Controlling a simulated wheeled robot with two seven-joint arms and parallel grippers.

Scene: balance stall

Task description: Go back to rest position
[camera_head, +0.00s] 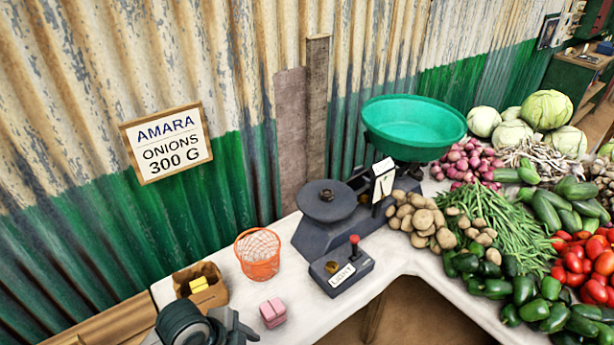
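A dark grey part of my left arm with the gripper (232,328) shows at the bottom left edge, low over the front of the white counter (375,285). Its fingers cannot be made out, so I cannot tell whether it is open or shut. It is just in front of a brown box (182,284) with yellow pieces in it, and left of a pink block (272,312). My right gripper is not in view. A dark balance scale (325,238) stands mid-counter with a flat round plate on its left and a green bowl (414,122) on its right.
An orange wire basket (258,254) stands left of the scale. A small dark box with a red knob (341,272) is in front of it. Potatoes, onions, beans, peppers and tomatoes (580,262) crowd the right. A sign (166,142) reads AMARA ONIONS 300 G.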

